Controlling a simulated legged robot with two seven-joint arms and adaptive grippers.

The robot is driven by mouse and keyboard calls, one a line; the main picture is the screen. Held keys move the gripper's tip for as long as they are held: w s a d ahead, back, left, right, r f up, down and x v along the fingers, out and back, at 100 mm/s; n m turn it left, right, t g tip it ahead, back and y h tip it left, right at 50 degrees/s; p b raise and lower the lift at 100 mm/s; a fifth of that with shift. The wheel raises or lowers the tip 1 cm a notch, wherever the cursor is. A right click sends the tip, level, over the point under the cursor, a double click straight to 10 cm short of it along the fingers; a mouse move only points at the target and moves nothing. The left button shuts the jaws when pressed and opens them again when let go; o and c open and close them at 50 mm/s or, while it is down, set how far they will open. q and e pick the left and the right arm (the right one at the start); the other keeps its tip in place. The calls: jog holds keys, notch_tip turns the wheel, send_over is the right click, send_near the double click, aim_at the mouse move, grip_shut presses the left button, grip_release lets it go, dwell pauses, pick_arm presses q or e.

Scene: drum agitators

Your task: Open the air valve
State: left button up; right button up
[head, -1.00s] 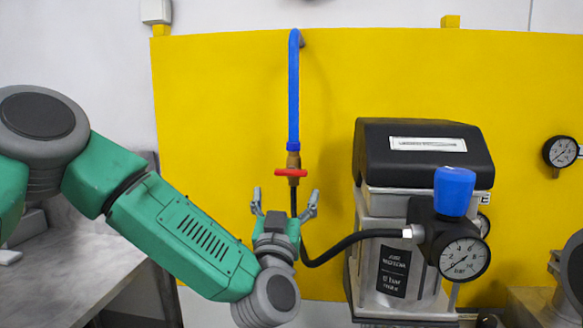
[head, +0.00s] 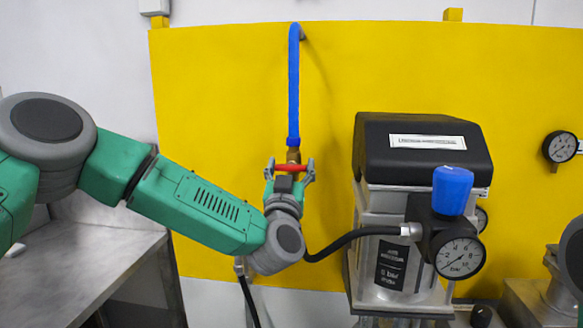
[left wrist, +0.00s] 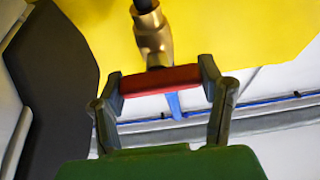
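The air valve is a brass fitting (head: 293,156) with a red handle (head: 290,168), at the lower end of a blue hose (head: 294,90) in front of the yellow panel. The handle lies crosswise, level in the head view. My left gripper (head: 290,172) is at the handle, with one finger at each end of it. In the left wrist view the red handle (left wrist: 160,79) fills the gap between the fingers, which appear to touch both its ends. The brass body (left wrist: 152,35) shows beyond it. My right gripper is not in view.
A black-topped machine (head: 422,155) stands right of the valve, with a blue knob (head: 453,190) and a pressure gauge (head: 460,257). A black hose (head: 345,240) runs from it toward the valve, passing behind my left wrist. A metal table (head: 80,265) is at the left.

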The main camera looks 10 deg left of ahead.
pick_arm(q)
jog(key=n+y+b, duration=0.1)
jog(key=n, duration=0.1)
jog(key=n+y+b, duration=0.1)
jog(key=n+b, duration=0.1)
jog(key=n, duration=0.1)
jog(key=shift+f+g+y, duration=0.1)
jog(key=shift+g+y, duration=0.2)
jog(key=n+y+b, duration=0.1)
jog(key=n, duration=0.2)
jog(key=n+g+y+b, duration=0.1)
jog(key=n+b, duration=0.1)
jog(key=n, duration=0.1)
jog(key=shift+a+n+g+y, duration=0.1)
jog(key=shift+n+g+y, duration=0.2)
jog(key=shift+y, duration=0.1)
jog(key=n+g+b, duration=0.1)
jog(key=n, duration=0.2)
jog(key=n+g+y+b, duration=0.1)
jog(key=n+b, duration=0.1)
jog(key=n, duration=0.1)
jog(key=shift+f+g, duration=0.1)
jog(key=shift+g, duration=0.2)
jog(key=n, duration=0.2)
jog(key=n+g+b, duration=0.1)
jog(key=n, duration=0.1)
jog(key=shift+f+n+g, duration=0.1)
jog(key=shift+n+g, duration=0.2)
jog(key=shift+f, duration=0.1)
